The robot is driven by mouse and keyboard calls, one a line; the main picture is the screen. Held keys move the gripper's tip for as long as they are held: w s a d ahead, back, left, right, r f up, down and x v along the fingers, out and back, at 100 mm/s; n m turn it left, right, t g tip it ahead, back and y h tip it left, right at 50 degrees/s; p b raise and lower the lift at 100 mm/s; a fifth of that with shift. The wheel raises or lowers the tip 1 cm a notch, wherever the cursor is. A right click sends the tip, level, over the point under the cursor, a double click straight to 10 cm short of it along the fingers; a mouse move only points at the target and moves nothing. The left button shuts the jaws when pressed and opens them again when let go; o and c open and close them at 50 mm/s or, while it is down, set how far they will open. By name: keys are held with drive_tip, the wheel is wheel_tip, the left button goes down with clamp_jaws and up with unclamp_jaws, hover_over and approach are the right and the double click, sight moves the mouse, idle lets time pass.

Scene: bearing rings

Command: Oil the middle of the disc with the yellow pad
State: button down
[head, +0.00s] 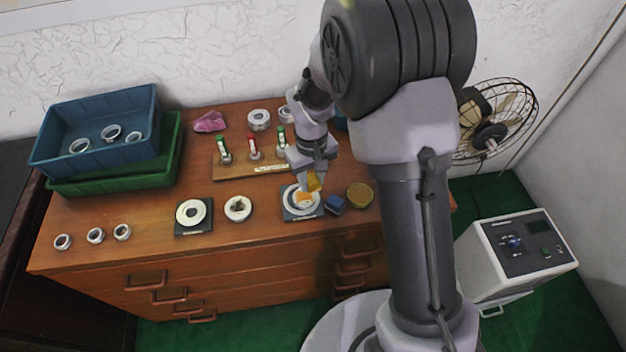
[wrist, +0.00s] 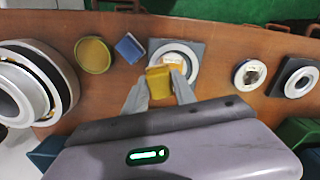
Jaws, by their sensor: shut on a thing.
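My gripper (head: 313,172) is shut on the yellow pad (head: 315,183), which also shows between the fingertips in the wrist view (wrist: 158,84). A pale disc (head: 289,197) lies on a dark square plate near the front of the dresser top. The pad is over or beside its middle; I cannot tell whether they touch. The disc also shows behind the pad in the wrist view (wrist: 190,58). A light orange patch (head: 303,199) shows in its middle, partly hidden by the pad in the wrist view.
A blue block (head: 335,203) and a round olive-yellow tin (head: 359,194) stand close right of the disc. Left are a ring (head: 238,209) and another disc on a dark plate (head: 193,213). A rack with small bottles (head: 254,150) stands behind. Stacked bins (head: 100,165) fill the back left.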

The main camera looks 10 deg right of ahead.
drive_tip(key=shift+r+p, duration=1.25)
drive_tip(key=shift+r, duration=0.6)
